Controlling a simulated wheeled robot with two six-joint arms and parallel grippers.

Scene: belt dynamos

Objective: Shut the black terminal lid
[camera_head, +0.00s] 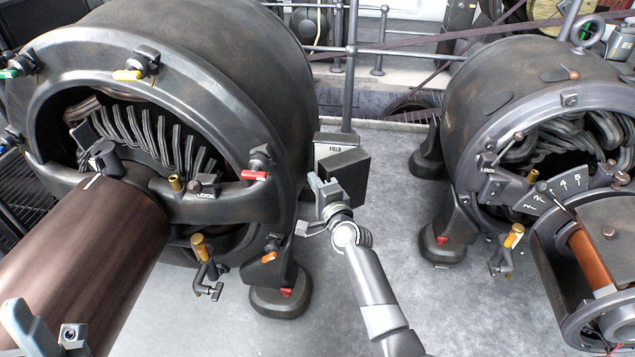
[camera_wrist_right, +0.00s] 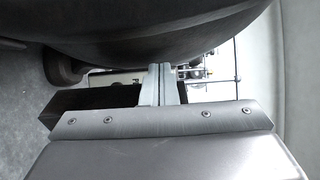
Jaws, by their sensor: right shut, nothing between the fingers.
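A dark terminal box with a white FIELD label (camera_head: 336,149) stands beside the big left dynamo in the head view. A black lid-like slab (camera_head: 348,174) sits in front of the label; I cannot tell its exact angle. My right gripper (camera_head: 315,183) is shut and empty at the slab's left edge.
The left dynamo's dark housing (camera_head: 285,75) is close to my right gripper; its curve also fills the top of the wrist view (camera_wrist_right: 150,35). A second dynamo (camera_head: 500,85) stands at the right. Grey floor (camera_head: 390,210) is clear between them. A railing post (camera_head: 350,75) rises behind the box.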

